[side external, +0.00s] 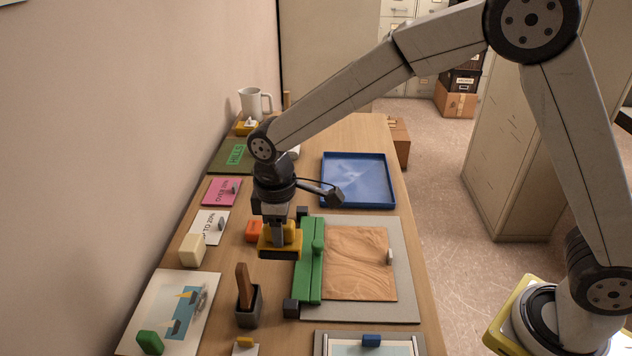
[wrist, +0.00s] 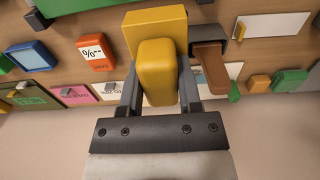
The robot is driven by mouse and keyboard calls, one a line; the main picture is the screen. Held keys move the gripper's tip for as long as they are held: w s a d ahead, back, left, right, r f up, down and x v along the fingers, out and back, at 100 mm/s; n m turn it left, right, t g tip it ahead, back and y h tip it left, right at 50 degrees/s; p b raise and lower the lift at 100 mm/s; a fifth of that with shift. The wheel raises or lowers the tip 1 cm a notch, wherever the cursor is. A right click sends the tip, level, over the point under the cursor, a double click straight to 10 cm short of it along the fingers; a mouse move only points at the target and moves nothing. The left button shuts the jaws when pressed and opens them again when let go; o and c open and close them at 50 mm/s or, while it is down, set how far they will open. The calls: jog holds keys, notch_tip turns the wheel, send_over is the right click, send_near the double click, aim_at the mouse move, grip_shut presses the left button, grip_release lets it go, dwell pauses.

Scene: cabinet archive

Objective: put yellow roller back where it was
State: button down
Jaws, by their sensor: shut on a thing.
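My gripper (side external: 279,232) is shut on a yellow piece, apparently the yellow roller (side external: 280,246), with a dark underside. It is held above the table between the orange block (side external: 254,231) and the green bar (side external: 310,262). In the wrist view the roller (wrist: 156,70) shows as a yellow grip between the fingers (wrist: 157,85) with a wider yellow block beyond it. No rolling part can be made out. How far it is above the table is hard to tell.
A wooden panel (side external: 358,265) lies on a grey board (side external: 408,300) beside the green bar. A dark holder with a brown handle (side external: 244,285) stands in front. A blue tray (side external: 357,182) lies farther back. Cards (side external: 221,192) and a cream block (side external: 192,250) line the wall side.

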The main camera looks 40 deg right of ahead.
jog(key=w+f, duration=0.2)
jog(key=w+a+f, duration=0.1)
jog(key=w+f, duration=0.1)
jog(key=w+a+f, duration=0.1)
jog(key=w+f, duration=0.1)
jog(key=shift+w+a+f, duration=0.15)
jog(key=shift+w+f, duration=0.1)
jog(key=shift+w, duration=0.15)
jog(key=shift+f, duration=0.1)
jog(key=shift+w+f, duration=0.15)
jog(key=shift+f, duration=1.55)
jog(key=shift+f, duration=0.15)
jog(key=shift+c, duration=1.4)
grip_release()
notch_tip(320, 180, up, 12)
